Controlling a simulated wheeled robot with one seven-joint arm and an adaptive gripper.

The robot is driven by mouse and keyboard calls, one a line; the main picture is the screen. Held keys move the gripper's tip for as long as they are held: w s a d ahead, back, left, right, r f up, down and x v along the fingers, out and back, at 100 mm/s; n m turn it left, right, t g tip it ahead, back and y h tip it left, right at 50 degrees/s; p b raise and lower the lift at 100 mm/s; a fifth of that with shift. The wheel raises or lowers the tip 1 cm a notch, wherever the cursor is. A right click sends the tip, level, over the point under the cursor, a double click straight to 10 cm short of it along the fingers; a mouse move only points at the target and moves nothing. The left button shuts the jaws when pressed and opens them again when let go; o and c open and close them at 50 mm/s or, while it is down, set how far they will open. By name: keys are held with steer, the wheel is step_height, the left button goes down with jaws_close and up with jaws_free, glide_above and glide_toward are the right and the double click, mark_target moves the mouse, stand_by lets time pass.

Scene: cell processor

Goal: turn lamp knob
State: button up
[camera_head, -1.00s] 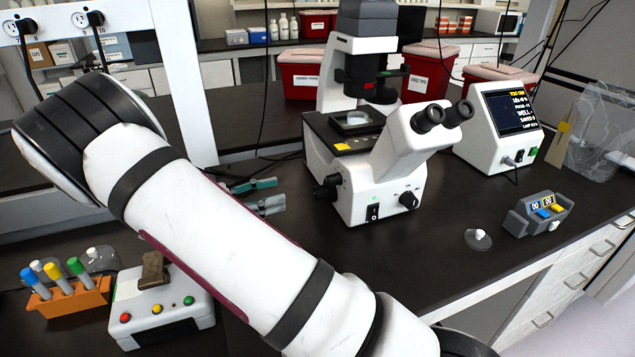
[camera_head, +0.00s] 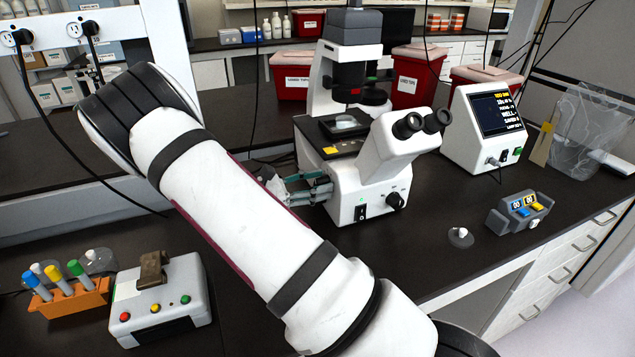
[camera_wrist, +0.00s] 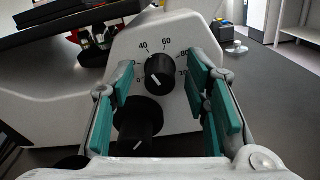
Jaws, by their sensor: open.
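The microscope (camera_head: 369,178) is white with black parts and stands on the dark bench. The wrist view shows a black knob (camera_wrist: 160,73) with a printed number scale on the white body. A short white mark shows on the knob's face. A larger black knob (camera_wrist: 138,120) sits nearer and lower left. My gripper (camera_head: 318,188) is at the microscope's left side, its teal fingers open. In the wrist view the finger pads (camera_wrist: 163,80) stand on either side of the scaled knob, with gaps visible. I cannot tell the exact depth between pads and knob.
A screen box (camera_head: 490,130), a small grey timer (camera_head: 518,212) and a round-based item (camera_head: 460,238) stand to the right. A tube rack (camera_head: 68,298) and a white button box (camera_head: 160,302) are at the left front. Red bins (camera_head: 416,78) stand behind.

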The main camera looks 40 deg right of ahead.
jaws_close()
steer(key=shift+m, duration=0.4)
steer(key=m, duration=0.4)
steer(key=m+p, duration=0.1)
steer(key=m, duration=0.3)
steer(key=shift+m, duration=0.3)
steer(key=m+p, duration=0.1)
steer(key=m, duration=0.3)
steer(key=shift+s, duration=0.1)
steer(key=shift+f+m+p, duration=0.1)
steer(key=shift+m+p, duration=0.2)
steer(key=shift+m, duration=1.8)
